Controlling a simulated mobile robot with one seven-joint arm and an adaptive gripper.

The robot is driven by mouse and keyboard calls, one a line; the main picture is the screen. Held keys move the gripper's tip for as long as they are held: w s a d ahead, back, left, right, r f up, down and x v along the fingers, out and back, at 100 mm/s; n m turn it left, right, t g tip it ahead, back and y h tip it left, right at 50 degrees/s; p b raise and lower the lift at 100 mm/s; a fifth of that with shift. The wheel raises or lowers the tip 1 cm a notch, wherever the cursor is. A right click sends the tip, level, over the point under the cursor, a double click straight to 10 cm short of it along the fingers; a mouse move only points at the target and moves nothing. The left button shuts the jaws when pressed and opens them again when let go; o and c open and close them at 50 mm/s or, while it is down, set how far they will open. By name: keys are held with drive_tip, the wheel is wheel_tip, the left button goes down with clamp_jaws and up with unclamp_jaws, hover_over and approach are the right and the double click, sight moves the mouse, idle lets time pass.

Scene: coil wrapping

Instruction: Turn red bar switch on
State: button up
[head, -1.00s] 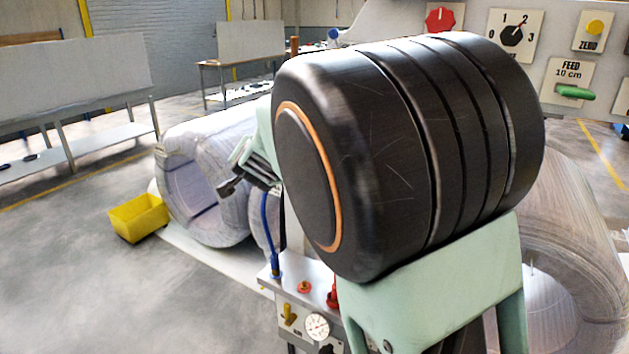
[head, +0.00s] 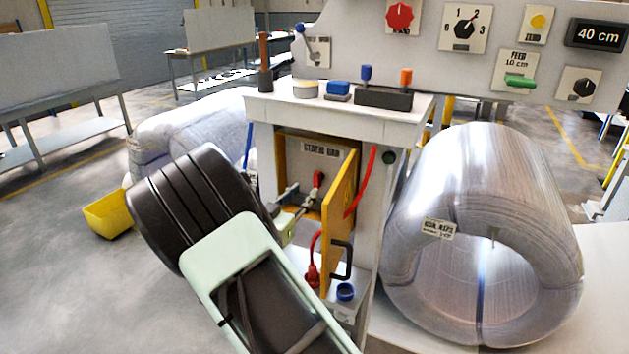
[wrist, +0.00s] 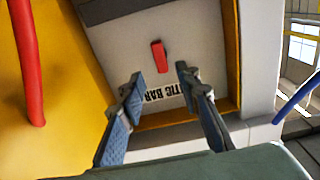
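The red switch (head: 319,180) sits on the back panel of an open cabinet marked "STATIC BAR" (head: 320,149). In the wrist view the red switch (wrist: 158,56) is a small upright lever above the upside-down label (wrist: 165,93), which my left finger partly covers. My gripper (head: 300,198) is at the cabinet opening, just in front of the switch. In the wrist view my gripper (wrist: 160,76) is open and empty. Its fingertips lie to either side of the line to the switch, with no contact visible.
The yellow cabinet door (head: 340,222) stands open on the right, with a black handle (head: 342,260). Red cables (head: 361,184) hang near it. The cabinet's yellow frame (wrist: 233,60) is close on the right in the wrist view. A large wrapped coil (head: 480,190) stands to the right.

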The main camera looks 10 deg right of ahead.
sight(315, 180)
drive_tip(key=p+x, duration=0.1)
drive_tip(key=x, duration=0.6)
drive_tip(key=shift+w+d, duration=0.15)
drive_tip(key=shift+c, duration=0.5)
clamp_jaws()
